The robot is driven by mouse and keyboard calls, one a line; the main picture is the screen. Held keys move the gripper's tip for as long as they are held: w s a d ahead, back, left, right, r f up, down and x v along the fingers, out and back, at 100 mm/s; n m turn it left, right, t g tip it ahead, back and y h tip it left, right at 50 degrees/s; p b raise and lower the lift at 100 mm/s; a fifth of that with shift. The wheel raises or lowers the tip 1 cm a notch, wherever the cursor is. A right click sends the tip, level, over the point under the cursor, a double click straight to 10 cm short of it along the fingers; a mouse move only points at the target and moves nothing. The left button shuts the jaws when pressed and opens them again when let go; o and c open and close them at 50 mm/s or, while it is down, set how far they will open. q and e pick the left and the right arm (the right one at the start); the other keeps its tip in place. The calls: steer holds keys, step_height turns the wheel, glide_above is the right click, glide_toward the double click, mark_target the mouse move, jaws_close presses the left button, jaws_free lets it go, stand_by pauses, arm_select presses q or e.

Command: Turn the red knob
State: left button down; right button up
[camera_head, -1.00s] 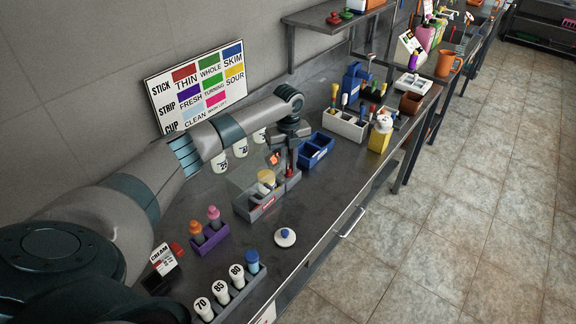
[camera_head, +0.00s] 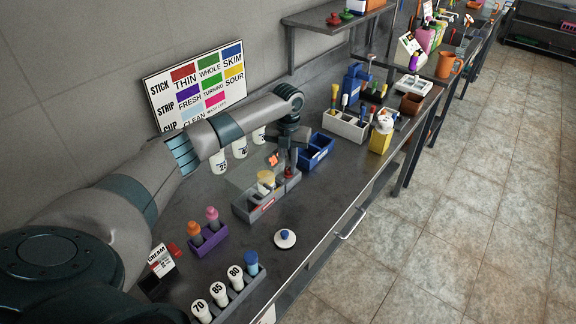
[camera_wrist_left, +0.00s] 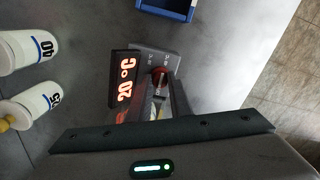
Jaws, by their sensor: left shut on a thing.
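The red knob (camera_wrist_left: 160,74) shows in the left wrist view, on a grey unit (camera_wrist_left: 160,58) beside a dark display (camera_wrist_left: 125,80) that reads 20 °C in orange. My left gripper (camera_wrist_left: 160,92) is shut on the knob, pointing down at it, and its fingers hide part of it. In the head view my left gripper (camera_head: 291,165) is at the right end of the grey bath unit (camera_head: 258,209). The knob is mostly hidden there. The lit display (camera_head: 273,159) shows just left of the fingers. My right gripper is not in view.
A blue bin (camera_head: 317,151) stands close to the right of the gripper. Numbered white bottles (camera_head: 240,149) stand behind, by the wall. A purple rack (camera_head: 208,238) and a white lid (camera_head: 285,239) are nearer. The bench front is largely clear.

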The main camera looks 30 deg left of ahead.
mark_target(288, 168)
arm_select(q)
steer(key=shift+r, duration=0.15)
steer(key=c, duration=1.9)
jaws_free()
steer(key=shift+r+b, duration=0.3)
steer(key=shift+r, duration=0.2)
step_height(288, 168, up, 16)
steer(key=b, duration=0.4)
steer(key=shift+r, duration=0.2)
